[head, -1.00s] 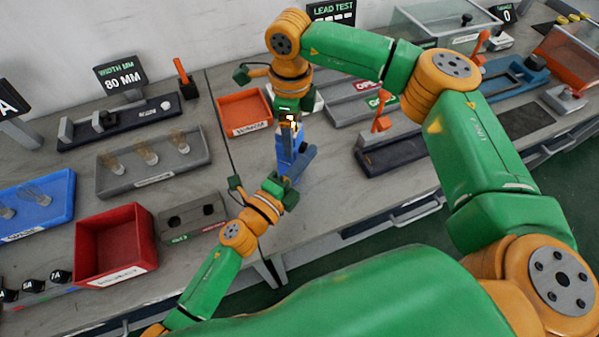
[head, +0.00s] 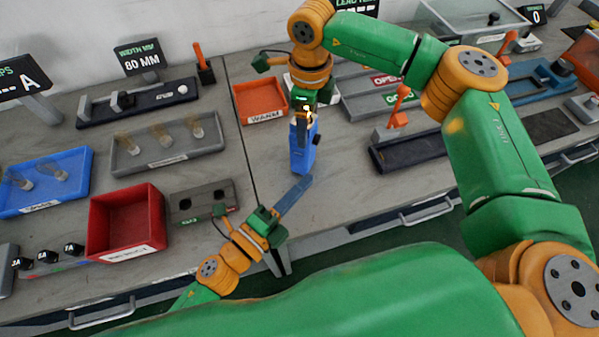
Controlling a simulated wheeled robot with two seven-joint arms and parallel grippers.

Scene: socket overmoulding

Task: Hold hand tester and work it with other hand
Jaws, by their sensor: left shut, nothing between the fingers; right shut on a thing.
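The hand tester (head: 301,154) is a blue block-shaped tool with a small dark knob on its right side. It hangs roughly upright over the bench in front of the orange-red tray. My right gripper (head: 304,112) comes from above and is shut on its top end, where a small bright light shows. My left gripper (head: 307,181) is below the tester. Its long grey-blue fingers are together, empty, and point up and right towards the tester's lower end. A narrow gap seems to separate them from it.
An orange-red tray (head: 260,101) stands behind the tester. A red bin (head: 127,222) and a dark two-hole block (head: 202,201) stand left of my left gripper. A dark fixture with an orange lever (head: 400,105) is to the right. The bench between is clear.

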